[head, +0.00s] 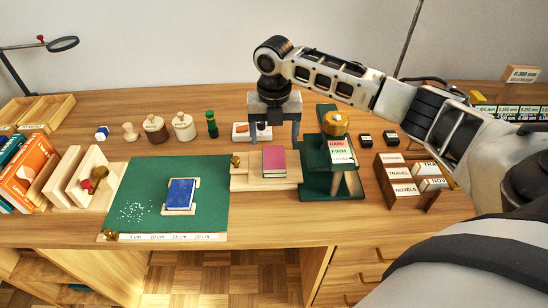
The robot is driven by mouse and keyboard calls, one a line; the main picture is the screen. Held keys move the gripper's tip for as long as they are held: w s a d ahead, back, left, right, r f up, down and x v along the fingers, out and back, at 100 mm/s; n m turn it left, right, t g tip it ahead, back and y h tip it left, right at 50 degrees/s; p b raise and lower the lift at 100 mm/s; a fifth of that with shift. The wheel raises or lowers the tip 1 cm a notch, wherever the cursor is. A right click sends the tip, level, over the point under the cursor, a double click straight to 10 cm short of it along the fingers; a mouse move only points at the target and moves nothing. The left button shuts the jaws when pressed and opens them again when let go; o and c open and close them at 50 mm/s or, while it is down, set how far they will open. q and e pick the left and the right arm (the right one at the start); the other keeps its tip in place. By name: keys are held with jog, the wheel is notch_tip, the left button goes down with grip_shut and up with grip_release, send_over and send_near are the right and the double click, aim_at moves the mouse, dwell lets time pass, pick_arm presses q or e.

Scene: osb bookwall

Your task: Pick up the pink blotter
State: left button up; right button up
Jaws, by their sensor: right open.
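A pink block (274,160), shaped like a thick pad or small book, lies flat on a light wooden board (245,182) in the middle of the desk. It is the only clearly pink thing I make out; I cannot tell for sure that it is the blotter. My right gripper (273,138) is open and empty, pointing down with its fingers apart. In the picture it shows just above the pink block, apart from it. Behind and partly between its fingers is a small white tray (239,136) with little items, partly hidden. My left gripper is not in view.
A green mat (215,215) with a blue book (180,195) lies left. A green press (316,180) with a brass knob stands close right of the board. A wooden label rack (392,189) is further right. Books, stampers and a green bottle (212,124) stand left and behind.

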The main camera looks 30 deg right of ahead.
aim_at(274, 157)
jog(key=f, duration=0.5)
jog(key=shift+s+a+f, duration=0.15)
jog(key=shift+s+a, duration=0.1)
jog(key=shift+s, duration=0.05)
jog(key=c, duration=1)
